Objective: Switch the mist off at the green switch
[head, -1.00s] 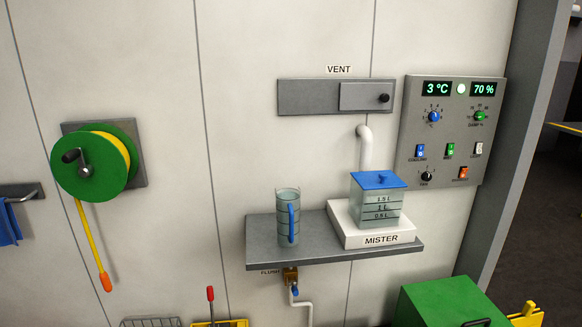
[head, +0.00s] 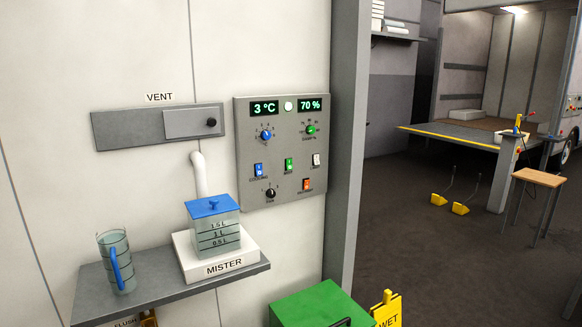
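The green switch (head: 289,165) is a small rocker on the grey control panel (head: 245,190), in the middle of its switch row. A blue switch (head: 258,170) is to its left and a white switch (head: 316,160) to its right. The displays above read 3 °C (head: 264,108) and 70 % (head: 310,105), with a pale round lamp (head: 288,106) between them. The mister (head: 216,240), a clear tank with a blue lid on a white base, stands on the shelf left of the panel. Neither of my grippers shows in this view.
A grey shelf (head: 150,290) carries a measuring jug (head: 115,262) and the mister. A green box (head: 318,305) and a yellow WET sign (head: 386,308) stand below the panel. A grey post (head: 352,130) edges the wall. Dark open floor (head: 420,250) lies to the right.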

